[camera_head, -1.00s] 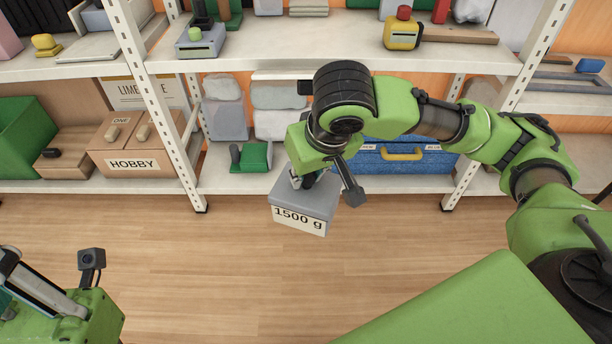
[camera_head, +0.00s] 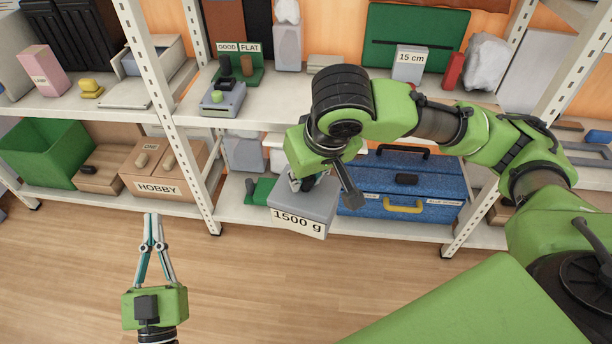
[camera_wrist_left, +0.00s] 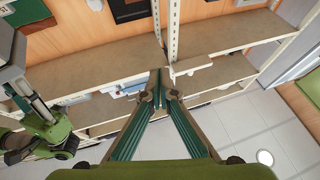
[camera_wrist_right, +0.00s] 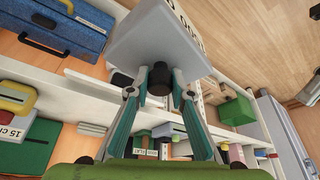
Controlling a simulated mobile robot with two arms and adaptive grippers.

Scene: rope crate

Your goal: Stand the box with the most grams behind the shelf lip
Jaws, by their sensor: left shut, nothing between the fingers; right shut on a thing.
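A grey box (camera_head: 303,203) labelled "1500 g" hangs upright from my right gripper (camera_head: 312,180) in the head view. The right wrist view shows the box (camera_wrist_right: 150,40) with the right fingers (camera_wrist_right: 158,85) shut on its dark knob. The box is in front of the lower shelf. The middle shelf (camera_head: 290,103) has a white front edge; a separate lip is hard to make out. My left gripper (camera_head: 153,222) is shut and empty over the floor at lower left. It also shows shut in the left wrist view (camera_wrist_left: 160,85).
A blue toolbox (camera_head: 400,188) is on the lower shelf right of the box. A "HOBBY" carton (camera_head: 157,185) and green bin (camera_head: 45,152) are at left. White uprights (camera_head: 178,130) divide the bays. A "15 cm" block (camera_head: 409,64) stands on the middle shelf.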

